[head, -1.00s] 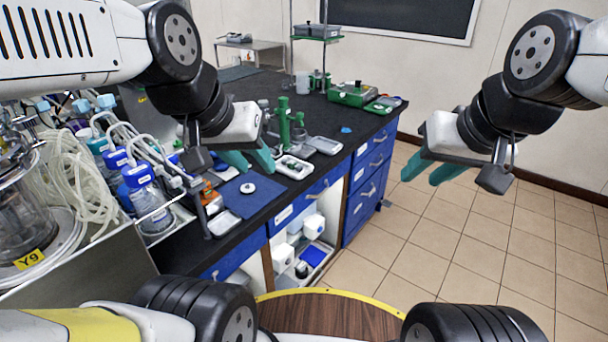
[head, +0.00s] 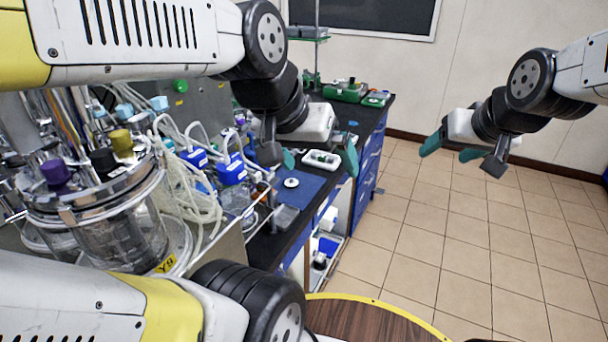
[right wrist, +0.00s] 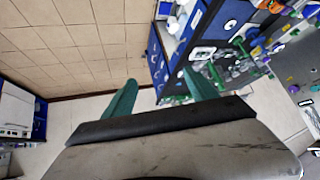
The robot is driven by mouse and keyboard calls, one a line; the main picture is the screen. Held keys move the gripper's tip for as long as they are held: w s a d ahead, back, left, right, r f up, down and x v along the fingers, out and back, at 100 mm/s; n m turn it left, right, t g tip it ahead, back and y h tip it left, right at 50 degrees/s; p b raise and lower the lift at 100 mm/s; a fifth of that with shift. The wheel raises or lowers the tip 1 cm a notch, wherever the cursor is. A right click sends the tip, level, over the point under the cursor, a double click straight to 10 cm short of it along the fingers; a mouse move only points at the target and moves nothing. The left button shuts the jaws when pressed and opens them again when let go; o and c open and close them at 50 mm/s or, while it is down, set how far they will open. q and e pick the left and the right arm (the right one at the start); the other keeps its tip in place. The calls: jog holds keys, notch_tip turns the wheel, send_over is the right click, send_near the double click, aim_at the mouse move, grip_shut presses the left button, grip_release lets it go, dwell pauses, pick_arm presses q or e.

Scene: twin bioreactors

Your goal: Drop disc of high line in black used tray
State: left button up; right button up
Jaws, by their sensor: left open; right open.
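A small white disc-like piece (head: 291,183) lies on a blue mat (head: 312,180) on the black bench. Tubing lines with blue-and-white fittings (head: 231,172) run beside the glass reactor; which is the high line, I cannot tell. A small grey tray (head: 285,218) sits at the bench's near edge; I cannot make out a tray that is clearly the black used one. My left gripper (head: 320,158) is open and empty above the bench, its fingers either side of a white tray in the picture. My right gripper (head: 450,150) is open over the floor; its fingers also show in the right wrist view (right wrist: 160,92).
A glass reactor vessel (head: 120,215) with pale coiled tubing (head: 195,195) stands at the left, close to my left arm. A white tray with small items (head: 321,161) lies beyond the mat. Green equipment (head: 345,92) stands at the far end. The tiled floor (head: 450,240) at right is clear.

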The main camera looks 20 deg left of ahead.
jog(key=w+a+f+n+t+y, duration=0.1)
jog(key=w+a+f+n, duration=0.1)
jog(key=w+a+f, duration=0.45)
jog(key=w+a+f+n+y, duration=0.1)
jog(key=w+a+f+y, duration=0.15)
jog(key=w+a, duration=0.6)
jog(key=n+y, duration=0.4)
send_near(292, 182)
jog(key=shift+w+a+f+t, duration=0.1)
jog(key=shift+a+t, duration=0.05)
jog(key=shift+a, duration=0.25)
jog(key=shift+w+a+f+t, duration=0.1)
jog(key=shift+w+a+t, duration=0.05)
jog(key=shift+a, duration=0.25)
jog(key=shift+w+a+f, duration=0.15)
jog(key=shift+a, duration=0.15)
jog(key=x, duration=0.7)
jog(key=shift+w+d+f, duration=0.2)
jog(key=shift+d, duration=0.05)
jog(key=shift+c, duration=0.5)
